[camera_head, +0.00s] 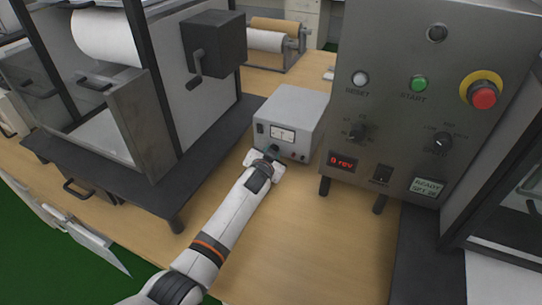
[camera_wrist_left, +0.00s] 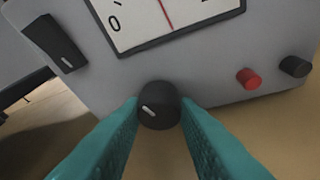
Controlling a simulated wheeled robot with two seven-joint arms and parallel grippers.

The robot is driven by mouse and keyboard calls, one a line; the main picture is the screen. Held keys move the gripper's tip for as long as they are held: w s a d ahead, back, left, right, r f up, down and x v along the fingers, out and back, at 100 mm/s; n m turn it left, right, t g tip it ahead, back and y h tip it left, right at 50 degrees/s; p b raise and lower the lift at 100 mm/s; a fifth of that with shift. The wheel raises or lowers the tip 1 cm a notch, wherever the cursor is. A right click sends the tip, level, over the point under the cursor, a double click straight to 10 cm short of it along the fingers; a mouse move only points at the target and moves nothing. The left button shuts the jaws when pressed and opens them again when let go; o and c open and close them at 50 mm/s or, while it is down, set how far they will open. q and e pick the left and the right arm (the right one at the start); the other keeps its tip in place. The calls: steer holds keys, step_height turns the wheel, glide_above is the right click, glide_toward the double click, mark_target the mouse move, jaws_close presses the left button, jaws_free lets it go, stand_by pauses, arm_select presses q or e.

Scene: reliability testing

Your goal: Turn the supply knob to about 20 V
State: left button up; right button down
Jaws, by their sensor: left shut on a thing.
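The supply (camera_head: 290,118) is a small grey box on the wooden table, with a white meter (camera_head: 283,135) on its front. In the left wrist view the meter (camera_wrist_left: 130,25) shows a "0" at its left and a red needle; most of its scale is cut off. The supply knob (camera_wrist_left: 159,108) is round and black, with a short white mark toward its left side. My left gripper (camera_wrist_left: 160,112) has its teal fingers on both sides of the knob, shut on it. In the head view the left gripper (camera_head: 269,156) is at the supply's front and hides the knob. My right gripper is not in view.
A black rocker switch (camera_wrist_left: 58,43) is left of the knob; red (camera_wrist_left: 248,78) and black (camera_wrist_left: 294,66) terminals are to the right. A control panel (camera_head: 432,85) stands right of the supply. A machine with a white roll (camera_head: 110,38) stands left. The front table is clear.

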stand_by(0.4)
arm_select(q)
steer(key=o, duration=1)
steer(key=shift+s, duration=0.1)
steer(key=shift+s+a+r, duration=0.1)
steer(key=shift+s+r, duration=0.05)
steer(key=shift+s, duration=0.15)
steer(key=p+v, duration=0.2)
steer(key=v, duration=0.9)
steer(key=shift+s+p, duration=0.15)
steer(key=shift+p, duration=0.15)
